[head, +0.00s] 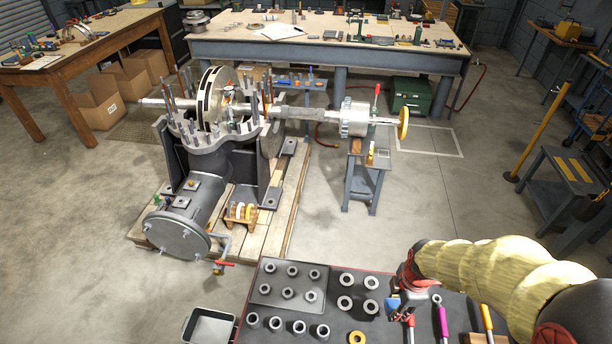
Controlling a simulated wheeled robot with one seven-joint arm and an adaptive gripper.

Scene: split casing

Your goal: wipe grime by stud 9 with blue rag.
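The split casing (205,140) stands on a wooden pallet at left centre, with upright studs (183,90) around its flange. Stud numbers are too small to read, so I cannot pick out stud 9. I cannot make out grime on the flange. My gripper (405,302) is at the dark bench top at lower right, far from the casing. A small blue patch that looks like the blue rag (393,303) shows at its fingertips. Whether the fingers are closed on it or only over it is hidden.
The dark bench (290,328) holds several grey nuts, a yellow ring (357,338) and coloured-handled tools (443,320). A grey bin (209,327) is to its left. A shaft with a rotor (213,98) lies across the casing, its right end over a stand (362,185). The floor right of the pallet is open.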

